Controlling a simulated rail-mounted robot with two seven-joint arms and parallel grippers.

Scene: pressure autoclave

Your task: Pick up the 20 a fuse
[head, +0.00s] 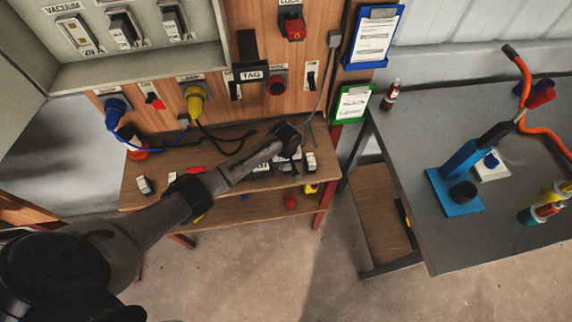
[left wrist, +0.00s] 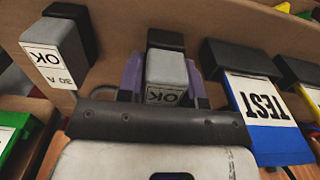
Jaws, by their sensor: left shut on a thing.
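My left gripper (left wrist: 165,84) is shut on a grey block-shaped fuse (left wrist: 168,70) with a dark top, one purple finger at each side of it. The fuse carries an OK label; its ampere rating cannot be read. To the left in the left wrist view stands another grey fuse (left wrist: 56,48), marked OK and 30 A. In the head view my left gripper (head: 288,140) is over the wooden bench, seen from behind, and largely hides the held fuse. My right gripper is in neither view.
A blue and white TEST item (left wrist: 264,112) sits close right of the gripper, with a yellow item (left wrist: 311,92) beyond. A green item (left wrist: 12,138) is at lower left. Loose blocks lie on the bench (head: 235,178), under a wooden panel with plugs. A grey table (head: 420,130) stands right.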

